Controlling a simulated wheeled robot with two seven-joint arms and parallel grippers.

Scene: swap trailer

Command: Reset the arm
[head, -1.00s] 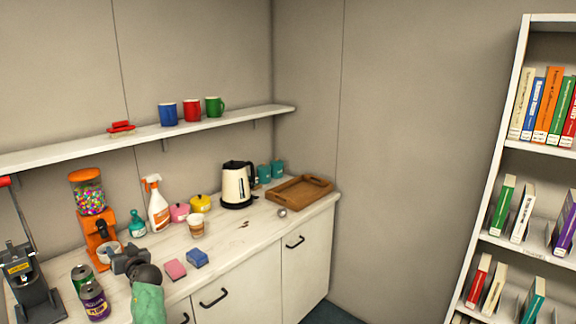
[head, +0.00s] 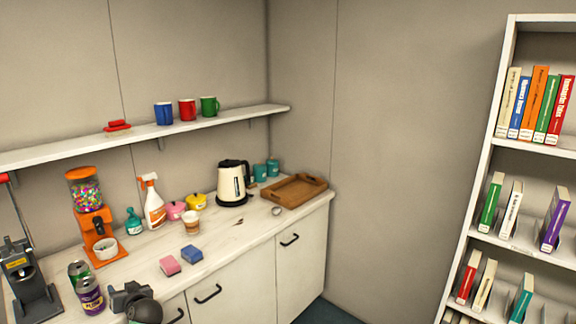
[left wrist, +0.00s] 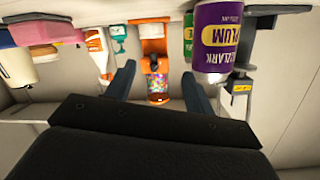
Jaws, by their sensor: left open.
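My left gripper (head: 128,296) is at the bottom left of the head view, low over the counter's front edge. It is open and empty. In the left wrist view its two dark fingers stand apart (left wrist: 159,78), with the orange candy dispenser showing upside down beyond them. A purple can (head: 90,294) stands left of the gripper in the head view, with a green can (head: 79,272) behind it. The purple can also shows large in the left wrist view (left wrist: 220,40). My right gripper is not in view.
The counter (head: 140,262) bears the candy dispenser (head: 103,247) with a white cup (head: 105,248), a spray bottle (head: 153,205), pink and blue sponges (head: 170,265), a kettle (head: 232,183) and a wooden tray (head: 293,191). A shelf with mugs (head: 187,110) hangs above. A bookcase (head: 478,200) stands right.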

